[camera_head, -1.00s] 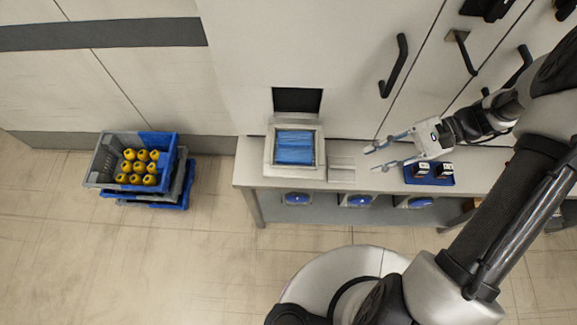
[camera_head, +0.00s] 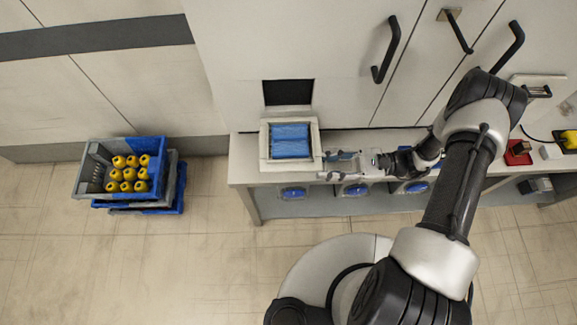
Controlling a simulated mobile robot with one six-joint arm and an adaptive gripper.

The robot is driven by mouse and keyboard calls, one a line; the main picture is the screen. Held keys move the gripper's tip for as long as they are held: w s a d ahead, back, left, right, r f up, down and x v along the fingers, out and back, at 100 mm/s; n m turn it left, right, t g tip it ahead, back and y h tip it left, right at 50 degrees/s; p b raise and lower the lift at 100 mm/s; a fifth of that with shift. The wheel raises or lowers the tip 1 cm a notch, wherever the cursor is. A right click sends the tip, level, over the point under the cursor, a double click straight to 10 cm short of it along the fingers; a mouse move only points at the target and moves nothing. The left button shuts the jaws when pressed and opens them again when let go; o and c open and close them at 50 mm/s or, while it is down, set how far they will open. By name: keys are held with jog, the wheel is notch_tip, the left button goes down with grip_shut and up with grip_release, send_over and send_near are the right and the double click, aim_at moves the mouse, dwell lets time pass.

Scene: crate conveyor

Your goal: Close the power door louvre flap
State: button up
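I cannot pick out a louvre flap with certainty. A light grey wall of doors stands behind the bench, with a black bar handle (camera_head: 386,50) on one door and another black handle (camera_head: 508,48) further right. A white panel with a dark grip (camera_head: 538,91) shows at the right edge, partly cut by my arm. My gripper (camera_head: 326,165) is open and empty above the bench, its fingers pointing left, just right of a framed box with blue contents (camera_head: 290,140).
The bench (camera_head: 243,165) runs along the wall, with blue round items (camera_head: 355,190) on its lower shelf. A dark opening (camera_head: 288,92) is behind the framed box. Stacked crates (camera_head: 95,165) with yellow items stand left. A red item (camera_head: 518,152) lies right. Floor in front is clear.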

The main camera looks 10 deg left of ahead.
aim_at(288, 169)
jog(key=b+x, duration=0.1)
jog(key=x, duration=0.9)
jog(key=shift+a, duration=0.2)
grip_shut()
dwell(0.3)
